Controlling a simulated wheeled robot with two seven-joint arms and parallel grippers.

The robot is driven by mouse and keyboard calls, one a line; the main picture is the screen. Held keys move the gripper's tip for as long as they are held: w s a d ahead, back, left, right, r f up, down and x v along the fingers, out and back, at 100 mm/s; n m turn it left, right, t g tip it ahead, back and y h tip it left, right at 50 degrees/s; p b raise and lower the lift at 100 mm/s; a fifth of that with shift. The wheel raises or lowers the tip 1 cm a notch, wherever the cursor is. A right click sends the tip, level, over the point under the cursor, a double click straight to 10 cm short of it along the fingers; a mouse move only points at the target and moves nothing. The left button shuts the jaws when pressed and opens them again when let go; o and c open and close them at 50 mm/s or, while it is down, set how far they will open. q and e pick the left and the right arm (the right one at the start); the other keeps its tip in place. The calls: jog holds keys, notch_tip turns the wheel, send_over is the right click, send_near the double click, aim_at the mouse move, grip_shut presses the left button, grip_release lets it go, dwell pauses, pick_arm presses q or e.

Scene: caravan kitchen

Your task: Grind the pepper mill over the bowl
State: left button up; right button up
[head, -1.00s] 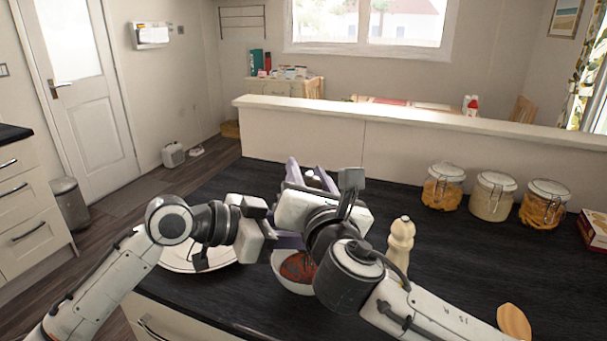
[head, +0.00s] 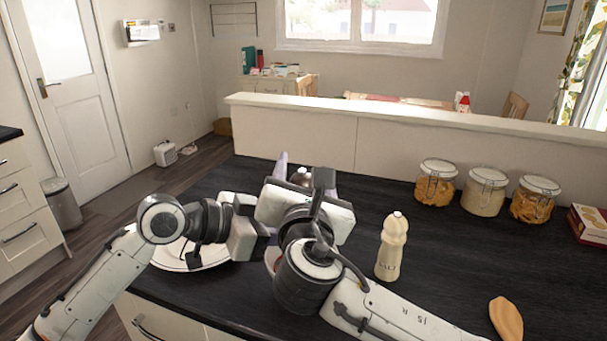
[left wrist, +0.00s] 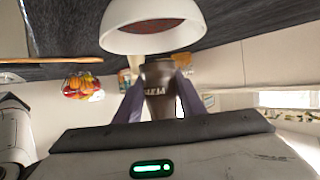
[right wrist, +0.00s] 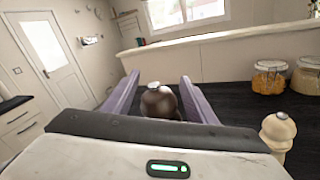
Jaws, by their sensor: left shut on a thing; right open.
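The dark brown pepper mill (left wrist: 158,85) is held between the purple fingers of my left gripper (left wrist: 157,100), which is shut on its body. In the left wrist view the white bowl (left wrist: 150,42), with red food in it, shows close beyond the mill. In the head view my right arm hides most of the bowl (head: 272,256). My right gripper (right wrist: 155,92) is open, its purple fingers on either side of the mill's round brown top (right wrist: 158,101) with a silver knob. Gaps show between fingers and top. The mill's top (head: 301,176) also shows in the head view.
A cream salt mill (head: 391,250) stands right of my right arm. Several lidded glass jars (head: 486,192) stand at the back right. A white plate (head: 185,262) lies under my left arm. A wooden utensil (head: 506,318) lies front right. The dark counter between is clear.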

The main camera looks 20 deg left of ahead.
jog(key=v, duration=1.2)
jog(key=w+r+m+y, duration=0.1)
jog(key=w, duration=0.1)
jog(key=w+r+y, duration=0.1)
jog(key=w+r, duration=0.1)
jog(key=w+a+r+m+y, duration=0.1)
jog(key=w+r, duration=0.1)
jog(key=w, duration=0.1)
jog(key=shift+m, duration=0.3)
jog(key=w+d+r+m+g+y, duration=0.15)
jog(key=d+m+g+y, duration=0.25)
jog(key=m+g+y, duration=0.5)
notch_tip(320, 180, down, 7)
jog(key=s+d+m+g, duration=0.1)
jog(key=s+m+g, duration=0.1)
jog(key=m+g, duration=0.25)
jog(key=w+a, duration=0.2)
jog(key=a, duration=0.9)
jog(key=shift+r+n, duration=0.25)
jog(key=shift+n, duration=0.1)
jog(key=shift+c, duration=0.6)
